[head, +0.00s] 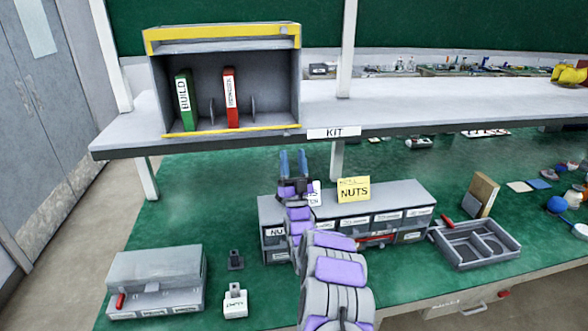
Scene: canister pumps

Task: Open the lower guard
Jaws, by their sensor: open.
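A grey cabinet (224,80) with an open front stands on the upper shelf at left. A thick yellow band (215,38) runs along its top edge. A thin yellow strip (230,130) runs along its bottom edge. I cannot tell for certain which part is the lower guard. Inside stand a green binder marked BUILD (184,100) and a red binder (231,97). My gripper (293,160), with blue fingers, is open and empty. In the picture it shows below the cabinet's right end, apart from it. My arm hides part of the drawer unit behind it.
A divided tray (472,257) is at right, a grey box with a red handle (155,269) at left. The shelf edge (440,129) overhangs the bench.

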